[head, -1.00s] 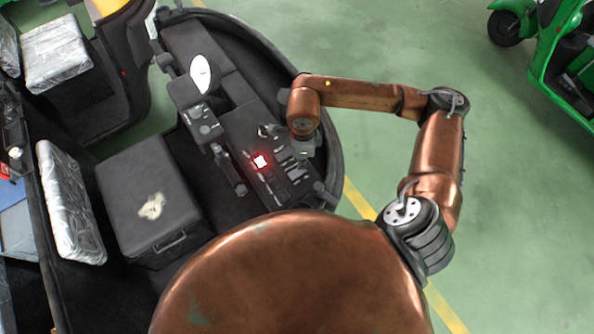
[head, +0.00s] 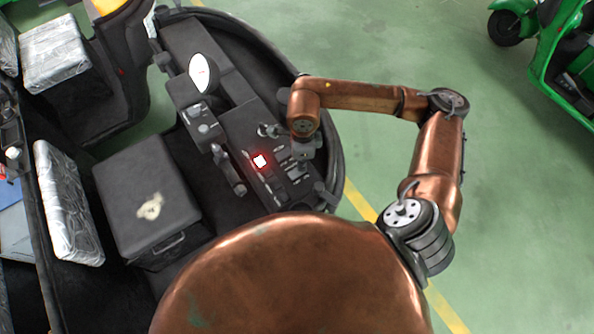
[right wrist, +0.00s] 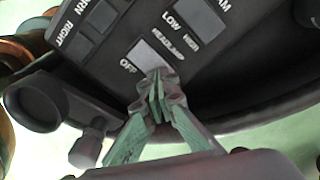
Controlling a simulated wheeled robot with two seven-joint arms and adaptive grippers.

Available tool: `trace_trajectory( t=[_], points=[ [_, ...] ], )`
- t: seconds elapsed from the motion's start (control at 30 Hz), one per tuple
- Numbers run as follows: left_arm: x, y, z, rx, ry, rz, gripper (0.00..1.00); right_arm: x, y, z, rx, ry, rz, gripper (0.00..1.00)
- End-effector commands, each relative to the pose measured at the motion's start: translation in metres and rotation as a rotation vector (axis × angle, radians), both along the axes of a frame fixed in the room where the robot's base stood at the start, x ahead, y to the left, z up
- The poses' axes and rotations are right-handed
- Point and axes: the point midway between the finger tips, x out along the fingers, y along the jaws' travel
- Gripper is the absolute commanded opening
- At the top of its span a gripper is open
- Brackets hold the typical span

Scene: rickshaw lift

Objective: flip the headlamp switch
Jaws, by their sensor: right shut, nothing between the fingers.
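The headlamp switch (right wrist: 147,57) is a light grey rocker on the black dashboard panel in the right wrist view, with "HEADLAMP" and "OFF" printed beside it. My right gripper (right wrist: 155,82) is shut and empty. Its greenish fingertips overlap the lower edge of the switch in that view; I cannot tell whether they touch it. In the head view, my right gripper (head: 303,160) is over the right part of the dashboard panel (head: 240,125), and the wrist partly hides the panel there. My left gripper is not in view.
A beam switch (right wrist: 196,22) marked LOW and HIGH is beside the headlamp switch. A lit red-edged button (head: 260,161) and a handlebar grip (head: 229,172) are left of the gripper. Open green floor (head: 390,180) lies right.

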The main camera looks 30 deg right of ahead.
Motion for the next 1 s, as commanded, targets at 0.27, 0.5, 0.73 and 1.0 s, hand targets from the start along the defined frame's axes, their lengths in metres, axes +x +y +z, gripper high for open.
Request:
trace_trajectory(
  t=[0.27,0.5,0.73,1.0],
  points=[
    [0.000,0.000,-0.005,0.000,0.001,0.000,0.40,0.000,0.000,-0.005,0.000,0.000,0.000,0.00],
    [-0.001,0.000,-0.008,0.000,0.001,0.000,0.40,0.000,0.000,-0.008,0.000,0.000,0.000,0.00],
    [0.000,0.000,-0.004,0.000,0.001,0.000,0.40,0.000,0.000,-0.001,0.001,0.000,0.000,0.00],
    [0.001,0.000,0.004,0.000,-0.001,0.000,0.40,0.000,0.000,0.020,0.000,-0.001,0.000,0.00]
  ],
)
